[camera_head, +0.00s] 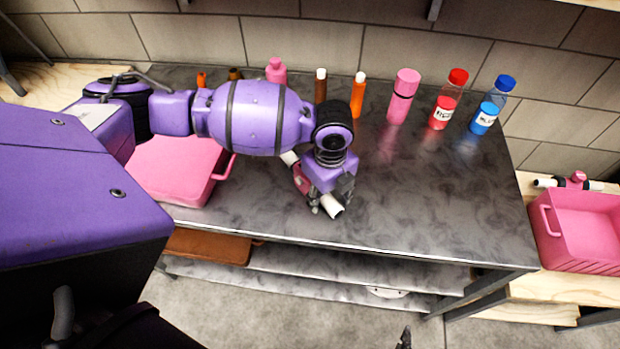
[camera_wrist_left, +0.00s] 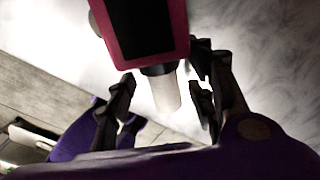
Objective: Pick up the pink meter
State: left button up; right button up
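The pink meter (camera_head: 301,179) lies on the dark marbled table, with white pipe ends showing on both sides. In the head view my left gripper (camera_head: 330,200) is over it and hides part of it. In the left wrist view the meter (camera_wrist_left: 181,30) shows a pink-red rim, a dark face and a white pipe end. My left gripper (camera_wrist_left: 163,102) is open there, its fingers apart on either side of the white end. The left finger is clear of the pipe; the right one is close, and I cannot tell if it touches. A small dark tip at the head view's bottom edge may be my right gripper.
A pink case (camera_head: 172,172) lies at the table's left. Several bottles stand along the back, including a pink one (camera_head: 403,96), a red one (camera_head: 447,100) and a blue one (camera_head: 490,106). A pink crate (camera_head: 575,262) stands at right.

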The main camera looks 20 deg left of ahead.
pick_arm(q)
grip_shut()
pick_arm(e)
jog(key=shift+s+d+f, duration=0.1)
jog(key=shift+s+f, duration=0.1)
jog(key=shift+s, duration=0.4)
pick_arm(q)
jog(key=shift+r, duration=0.1)
pick_arm(e)
jog(key=shift+w, duration=0.1)
pick_arm(q)
jog(key=shift+r, duration=0.3)
notch_tip(320, 180, up, 2)
jog(key=shift+w+r, duration=0.1)
jog(key=s+d+r+p, duration=0.1)
jog(key=s+r, duration=0.9)
jog(key=s, duration=0.4)
pick_arm(e)
jog(key=shift+w+a+r, duration=0.25)
jog(key=shift+w+r, duration=0.15)
jog(key=shift+r, duration=0.15)
